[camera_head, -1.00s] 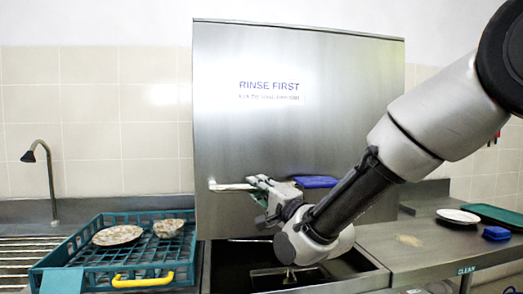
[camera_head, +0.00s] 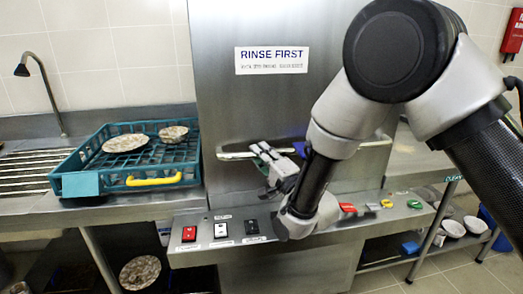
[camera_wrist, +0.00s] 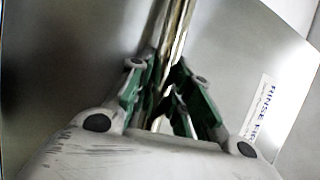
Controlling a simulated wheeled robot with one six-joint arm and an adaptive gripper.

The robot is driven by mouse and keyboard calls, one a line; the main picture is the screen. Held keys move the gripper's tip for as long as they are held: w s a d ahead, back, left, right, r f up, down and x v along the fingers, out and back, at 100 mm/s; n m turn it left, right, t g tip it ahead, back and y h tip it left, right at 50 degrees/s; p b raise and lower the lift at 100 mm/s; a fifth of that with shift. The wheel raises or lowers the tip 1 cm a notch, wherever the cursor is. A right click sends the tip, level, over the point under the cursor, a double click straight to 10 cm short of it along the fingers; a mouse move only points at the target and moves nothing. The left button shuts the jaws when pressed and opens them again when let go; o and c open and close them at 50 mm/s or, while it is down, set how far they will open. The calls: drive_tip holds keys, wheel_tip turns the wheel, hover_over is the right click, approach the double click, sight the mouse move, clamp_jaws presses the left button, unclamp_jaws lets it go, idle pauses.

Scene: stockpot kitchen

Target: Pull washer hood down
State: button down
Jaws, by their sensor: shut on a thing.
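The washer hood (camera_head: 225,105) is a tall steel box with a "RINSE FIRST" label. In the head view it is low, its front reaching down to about the control panel, and no dark opening shows under it. Its horizontal bar handle (camera_head: 235,155) runs across the lower front. My gripper (camera_head: 264,153) is shut on this handle. In the wrist view the shiny bar (camera_wrist: 176,35) runs between the green-padded fingers of my gripper (camera_wrist: 168,88), beside the hood face (camera_wrist: 235,60). My arm hides the right part of the handle and hood.
A teal rack (camera_head: 75,183) with two patterned dishes stands on the left counter. A control panel (camera_head: 205,250) with red, white and black switches juts out below the hood. The right counter (camera_head: 415,160) is partly behind my arm. Bowls (camera_head: 452,228) sit on a shelf below.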

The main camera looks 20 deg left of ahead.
drive_tip(key=shift+f, duration=0.35)
drive_tip(key=c, duration=1.3)
unclamp_jaws()
drive_tip(key=v, duration=1.2)
drive_tip(key=shift+r, duration=0.1)
